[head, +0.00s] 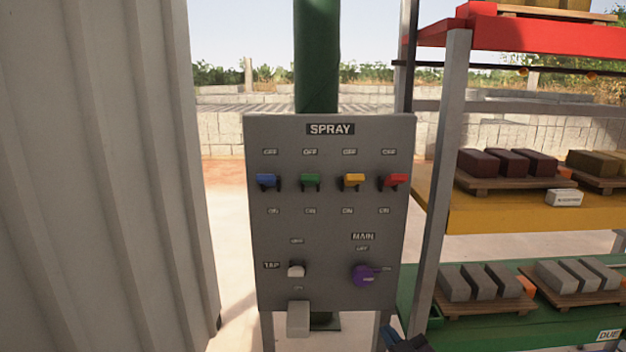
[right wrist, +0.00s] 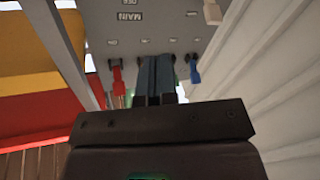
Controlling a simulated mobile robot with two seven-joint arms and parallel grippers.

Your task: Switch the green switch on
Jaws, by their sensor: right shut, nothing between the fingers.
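The green switch (head: 310,180) is second from the left in the row on the grey SPRAY panel (head: 330,230). OFF is printed above it and ON below it. Its handle sits at about the same height as the other three. My right gripper (head: 392,336) shows at the bottom edge of the head view, low and right of the switch. In the right wrist view, its blue fingers (right wrist: 154,68) are shut and empty, and point toward the panel, which appears upside down. They hide the middle of the switch row there. My left gripper is not in view.
Blue (head: 267,180), yellow (head: 354,179) and red (head: 394,181) switches flank the green one. Below are a white tap switch (head: 296,271) and purple main knob (head: 364,276). A corrugated wall (head: 100,180) stands left, a brick shelf (head: 500,212) right.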

